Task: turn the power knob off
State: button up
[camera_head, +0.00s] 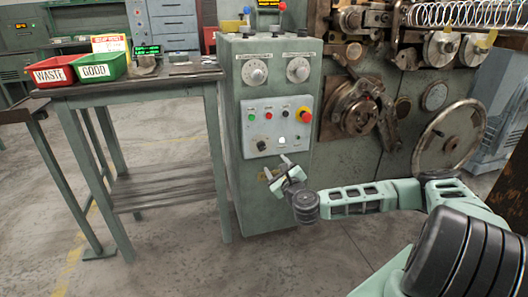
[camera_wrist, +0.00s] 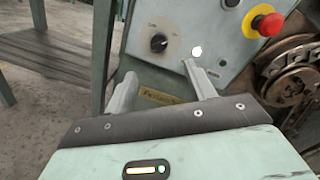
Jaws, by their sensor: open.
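The power knob (camera_head: 261,145) is a small black knob at the lower left of the light grey control panel (camera_head: 292,138) on the green machine cabinet. In the wrist view the black knob (camera_wrist: 158,43) sits on a pale plate with small lettering on both sides of it, too small to read surely. My gripper (camera_head: 278,167) is just below the panel in the head view. In the wrist view my gripper (camera_wrist: 158,82) is open and empty, its fingers apart. The knob shows beyond and between the fingertips, apart from both.
A red emergency button on yellow (camera_head: 304,114) is at the panel's right, with a lit white button (camera_head: 282,140) below. Two dials (camera_head: 255,72) are above. The machine's round wheel (camera_head: 449,137) is to the right. A side table (camera_head: 140,84) with red and green bins stands left.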

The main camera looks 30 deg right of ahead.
aim_at(263, 148)
jog(key=b+x, duration=0.1)
jog(key=x, duration=1.1)
jog(key=shift+w, duration=0.4)
jog(key=c, duration=0.9)
